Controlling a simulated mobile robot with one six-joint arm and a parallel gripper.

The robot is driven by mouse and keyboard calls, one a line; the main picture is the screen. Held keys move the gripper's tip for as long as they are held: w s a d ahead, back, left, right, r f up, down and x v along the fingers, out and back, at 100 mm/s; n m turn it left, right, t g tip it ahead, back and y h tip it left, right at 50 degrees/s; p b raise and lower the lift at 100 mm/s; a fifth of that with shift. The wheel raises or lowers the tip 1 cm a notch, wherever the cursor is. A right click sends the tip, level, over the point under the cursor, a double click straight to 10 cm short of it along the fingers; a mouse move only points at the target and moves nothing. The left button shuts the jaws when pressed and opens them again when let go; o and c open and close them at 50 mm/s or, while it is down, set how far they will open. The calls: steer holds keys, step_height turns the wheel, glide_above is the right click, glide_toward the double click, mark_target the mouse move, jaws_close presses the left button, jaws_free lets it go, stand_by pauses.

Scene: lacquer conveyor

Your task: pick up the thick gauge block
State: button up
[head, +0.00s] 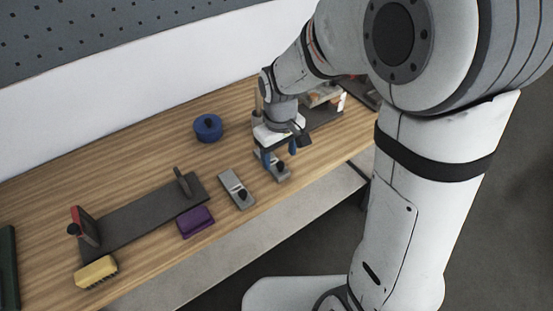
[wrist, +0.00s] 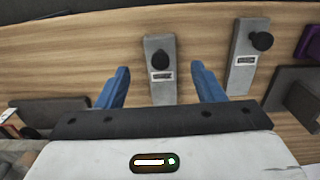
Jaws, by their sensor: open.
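Two grey gauge blocks with black knobs and small label plates lie side by side on the wooden bench. One block (head: 284,176) is by my gripper (head: 279,155); in the wrist view this block (wrist: 160,88) shows between the fingertips. The other block (head: 234,184) lies to its left in the head view and on the right in the wrist view (wrist: 241,76). I cannot tell for certain which is thicker. My gripper (wrist: 163,80) has blue fingers spread wide, one on each side of the nearer block, with nothing held. Its height above the bench is unclear.
A purple block (head: 196,222), a dark plate (head: 140,217) with upright parts and a yellow brush-like block (head: 96,272) lie to the left. A blue round piece (head: 207,127) sits behind. More items crowd the bench's right end. The front edge is close.

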mark_target(280, 163)
step_height(280, 163, down, 5)
steer(key=shift+s+d+r, duration=0.1)
steer(key=shift+c, duration=0.4)
steer(key=c, duration=1.1)
